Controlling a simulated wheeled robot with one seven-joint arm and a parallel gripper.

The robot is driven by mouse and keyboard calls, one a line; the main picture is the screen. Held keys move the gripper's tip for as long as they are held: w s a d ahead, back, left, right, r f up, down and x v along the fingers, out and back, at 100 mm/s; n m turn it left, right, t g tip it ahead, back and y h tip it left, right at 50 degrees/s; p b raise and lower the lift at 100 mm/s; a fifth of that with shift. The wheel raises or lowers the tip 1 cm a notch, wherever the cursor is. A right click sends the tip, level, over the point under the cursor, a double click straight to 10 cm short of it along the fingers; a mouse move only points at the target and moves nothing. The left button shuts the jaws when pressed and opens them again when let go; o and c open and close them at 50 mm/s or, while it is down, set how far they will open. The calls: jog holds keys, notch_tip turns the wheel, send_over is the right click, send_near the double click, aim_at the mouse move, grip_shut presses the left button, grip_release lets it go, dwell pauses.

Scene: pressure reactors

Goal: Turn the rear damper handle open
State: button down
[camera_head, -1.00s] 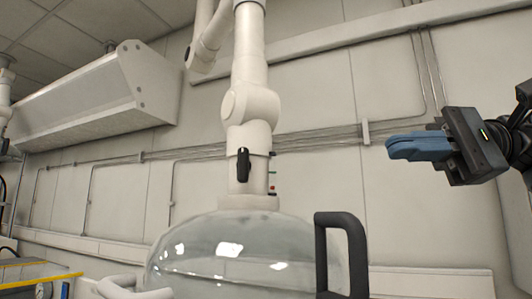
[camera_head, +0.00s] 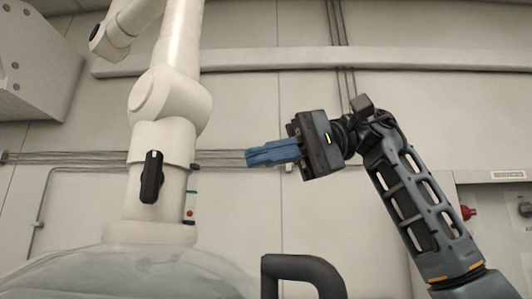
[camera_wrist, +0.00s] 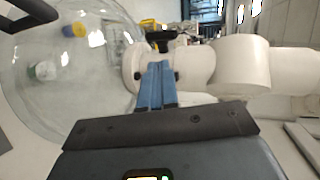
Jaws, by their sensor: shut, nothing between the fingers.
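A black damper handle (camera_head: 152,177) points roughly vertically on the near face of the white duct (camera_head: 133,210) above the glass dome. It also shows at the top of the wrist view (camera_wrist: 162,38). I cannot tell whether a second handle sits on the far side. My gripper (camera_head: 250,157) has blue fingers shut and empty, pointing left, right of the duct and apart from it in the head view. In the wrist view the fingertips (camera_wrist: 158,68) overlap the duct.
The clear glass dome (camera_head: 110,275) lies below the duct, with a thick black grab handle (camera_head: 305,268) at its right. A jointed white arm (camera_head: 170,100) rises above the duct. A wall panel with a red knob (camera_head: 467,212) is at far right.

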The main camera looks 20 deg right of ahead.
aim_at(162, 165)
jog(key=r+p+x, duration=0.1)
jog(key=x, duration=0.9)
jog(key=shift+a+p, duration=0.15)
jog(key=shift+p, duration=0.25)
jog(key=shift+a+r, duration=0.1)
jog(key=shift+r, duration=0.05)
jog(key=shift+h+p, duration=0.3)
jog(key=shift+h, duration=0.1)
